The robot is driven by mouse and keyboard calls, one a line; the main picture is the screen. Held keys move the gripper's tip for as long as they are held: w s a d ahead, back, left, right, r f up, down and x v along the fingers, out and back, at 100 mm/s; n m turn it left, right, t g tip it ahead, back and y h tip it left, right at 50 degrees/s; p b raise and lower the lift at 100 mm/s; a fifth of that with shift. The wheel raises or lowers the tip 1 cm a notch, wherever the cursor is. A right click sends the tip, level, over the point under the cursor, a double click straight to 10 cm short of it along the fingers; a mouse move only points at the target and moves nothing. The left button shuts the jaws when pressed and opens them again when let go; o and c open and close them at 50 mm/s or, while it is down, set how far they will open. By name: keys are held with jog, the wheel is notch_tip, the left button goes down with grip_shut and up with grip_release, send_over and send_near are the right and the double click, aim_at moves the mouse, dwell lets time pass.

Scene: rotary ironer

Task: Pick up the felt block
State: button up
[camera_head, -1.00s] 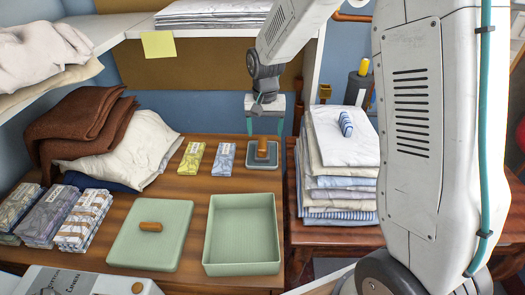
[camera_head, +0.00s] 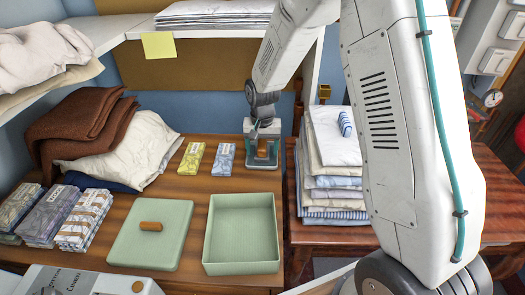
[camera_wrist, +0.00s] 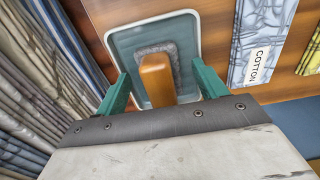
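The felt block (camera_wrist: 157,78) has a grey felt base and an orange-brown wooden handle. It sits in a shallow dark tray with a pale rim (camera_wrist: 194,20). The block also shows in the head view (camera_head: 262,155), partly hidden by my gripper. My gripper (camera_wrist: 161,69) is open, with one green finger on each side of the handle and a gap on both sides. In the head view my gripper (camera_head: 263,150) points down over the tray at the table's back right. Whether the fingertips reach handle height is hard to tell.
A blue-grey packet (camera_head: 225,160) and a yellow packet (camera_head: 191,158) lie left of the tray. An open green box (camera_head: 242,268) and its lid (camera_head: 150,237) are in front. A stack of folded linen (camera_head: 335,185) stands close on the right.

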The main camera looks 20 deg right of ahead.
aim_at(263, 144)
jog(key=shift+s+f, duration=0.25)
jog(key=shift+f, duration=0.2)
jog(key=c, duration=0.4)
jog(key=o, duration=0.5)
jog(key=r, duration=0.7)
jog(key=shift+w+d+r, duration=0.15)
jog(key=shift+w+d, duration=0.05)
jog(key=shift+w+a+r, duration=0.1)
jog(key=shift+w+r, duration=0.2)
jog(key=shift+r, duration=0.3)
jog(key=shift+w+a+r, duration=0.1)
jog(key=shift+w+r, duration=0.15)
jog(key=shift+r, duration=0.35)
jog(key=c, duration=0.4)
jog(key=shift+s+d+f, duration=0.1)
jog(key=shift+s+f, duration=0.1)
jog(key=shift+f, duration=1.8)
jog(key=shift+s+f, duration=0.15)
jog(key=shift+f, duration=1.8)
